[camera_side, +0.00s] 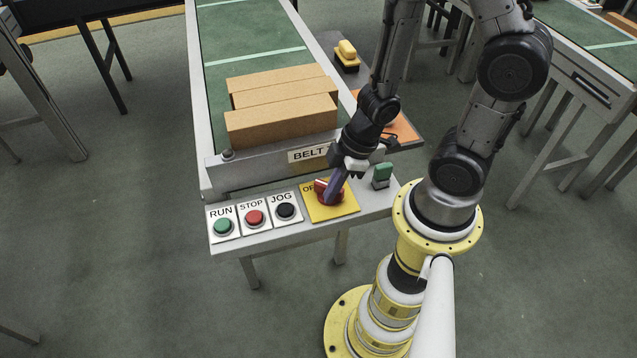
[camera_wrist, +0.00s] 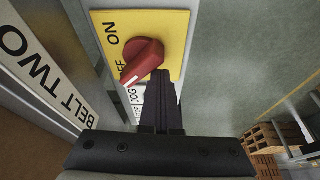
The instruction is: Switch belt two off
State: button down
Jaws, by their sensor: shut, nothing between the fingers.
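The red rotary knob (camera_wrist: 143,60) sits on a yellow plate (camera_wrist: 172,24) marked ON and OFF. In the wrist view its white-marked end lies beside the OFF letters, partly covering them, away from ON. The knob (camera_side: 321,187) and plate (camera_side: 346,208) are also in the side view, at the right of the front panel. The BELT TWO label (camera_wrist: 42,68) is beside the plate. My gripper (camera_wrist: 161,76) is shut and empty, its fingertips right beside the knob; I cannot tell whether they touch. In the side view my gripper (camera_side: 328,198) partly hides the knob.
Green RUN (camera_side: 222,226), red STOP (camera_side: 254,217) and black JOG (camera_side: 286,210) buttons line the panel to the left. Cardboard boxes (camera_side: 282,122) sit on the belt behind.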

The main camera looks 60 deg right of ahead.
aim_at(336, 201)
jog(key=shift+s+d+n, duration=0.15)
jog(key=shift+n, duration=0.45)
jog(key=shift+s+d, duration=0.15)
jog(key=shift+s, duration=0.1)
dwell(0.4)
jog(key=shift+d+r, duration=0.15)
jog(key=shift+r, duration=0.65)
jog(key=shift+d+r, duration=0.1)
jog(key=shift+r, duration=0.65)
jog(key=shift+a+r+y, duration=0.1)
jog(key=shift+r+y, duration=0.2)
jog(key=shift+r, duration=0.25)
jog(key=shift+s+r, duration=0.1)
jog(key=shift+r, duration=2.8)
